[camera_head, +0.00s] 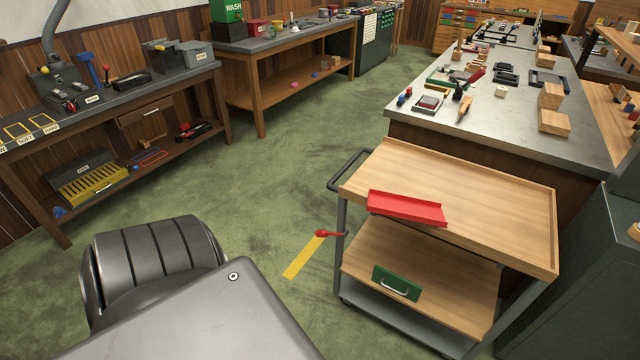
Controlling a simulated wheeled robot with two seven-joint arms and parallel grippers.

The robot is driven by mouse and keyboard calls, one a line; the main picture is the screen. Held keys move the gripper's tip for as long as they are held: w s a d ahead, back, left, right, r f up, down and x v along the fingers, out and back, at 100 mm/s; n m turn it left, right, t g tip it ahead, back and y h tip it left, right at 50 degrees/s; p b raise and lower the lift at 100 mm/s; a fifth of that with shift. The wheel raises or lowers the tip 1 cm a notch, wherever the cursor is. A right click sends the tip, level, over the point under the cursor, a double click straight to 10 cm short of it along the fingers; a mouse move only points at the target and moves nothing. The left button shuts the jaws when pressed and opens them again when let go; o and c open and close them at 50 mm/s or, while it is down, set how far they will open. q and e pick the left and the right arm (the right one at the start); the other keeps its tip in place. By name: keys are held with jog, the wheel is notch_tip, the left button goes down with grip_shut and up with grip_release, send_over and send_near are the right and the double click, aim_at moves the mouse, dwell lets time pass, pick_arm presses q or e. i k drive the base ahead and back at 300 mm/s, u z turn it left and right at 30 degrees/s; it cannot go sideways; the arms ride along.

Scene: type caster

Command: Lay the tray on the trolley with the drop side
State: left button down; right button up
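A trolley (500,205) with a light wooden top, a rim, a lower shelf and a dark push handle stands right of centre. A red shallow piece (405,207) with raised edges lies along the near left edge of its top; I cannot tell whether it is a tray or a drop side. A red-knobbed lever (322,233) sticks out at the trolley's left side. A green panel with a metal handle (397,283) shows at the lower shelf. Neither of my grippers is in view.
A long grey-topped bench (560,143) with tools and wooden blocks stands close behind the trolley. A workbench (150,92) and a wash bench (285,42) line the left wall. A yellow strip (303,258) marks the floor. The green floor (260,180) between is clear.

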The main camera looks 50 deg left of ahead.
aim_at(417, 191)
jog(key=z, duration=1.25)
jog(key=i, duration=2.75)
jog(key=u, duration=3)
